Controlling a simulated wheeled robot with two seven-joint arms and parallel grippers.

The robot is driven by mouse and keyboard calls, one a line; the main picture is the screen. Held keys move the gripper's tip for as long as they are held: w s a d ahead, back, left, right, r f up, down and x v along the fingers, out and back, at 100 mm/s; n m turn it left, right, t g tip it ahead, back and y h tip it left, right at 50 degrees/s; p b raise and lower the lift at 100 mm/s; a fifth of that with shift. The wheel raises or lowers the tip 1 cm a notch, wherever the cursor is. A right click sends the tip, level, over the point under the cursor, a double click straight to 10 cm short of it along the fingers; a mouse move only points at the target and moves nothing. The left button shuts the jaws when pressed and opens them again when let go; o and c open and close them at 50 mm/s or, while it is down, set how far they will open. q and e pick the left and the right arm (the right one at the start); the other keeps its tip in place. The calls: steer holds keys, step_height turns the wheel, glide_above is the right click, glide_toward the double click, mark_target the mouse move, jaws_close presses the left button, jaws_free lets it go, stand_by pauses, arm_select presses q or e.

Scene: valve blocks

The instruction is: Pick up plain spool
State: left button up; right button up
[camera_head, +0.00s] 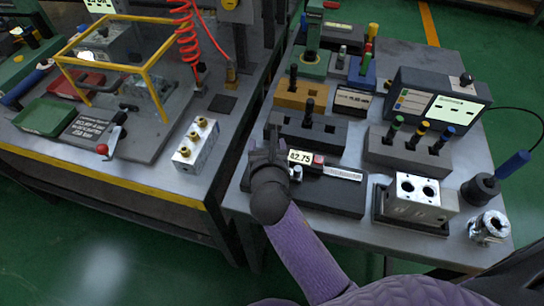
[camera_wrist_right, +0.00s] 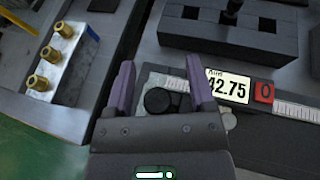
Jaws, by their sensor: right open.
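I cannot tell for certain which piece is the plain spool. A black-topped spool (camera_head: 309,109) without a coloured cap stands upright in the dark grey slotted block (camera_head: 330,134). Another black-topped one (camera_head: 292,76) stands in the orange block (camera_head: 318,98). My right gripper (camera_head: 272,142) is over the front left of the right table, at the left end of the dark block. In the wrist view the open right gripper (camera_wrist_right: 155,78) has a small round black knob (camera_wrist_right: 157,100) below and between its fingers; the dark block (camera_wrist_right: 205,32) lies ahead. My left gripper is out of view.
A gap separates the tables.

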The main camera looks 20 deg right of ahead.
steer(key=shift+s+a+r, duration=0.1)
steer(key=shift+s+r, duration=0.05)
steer(key=shift+c, duration=1.1)
jaws_close()
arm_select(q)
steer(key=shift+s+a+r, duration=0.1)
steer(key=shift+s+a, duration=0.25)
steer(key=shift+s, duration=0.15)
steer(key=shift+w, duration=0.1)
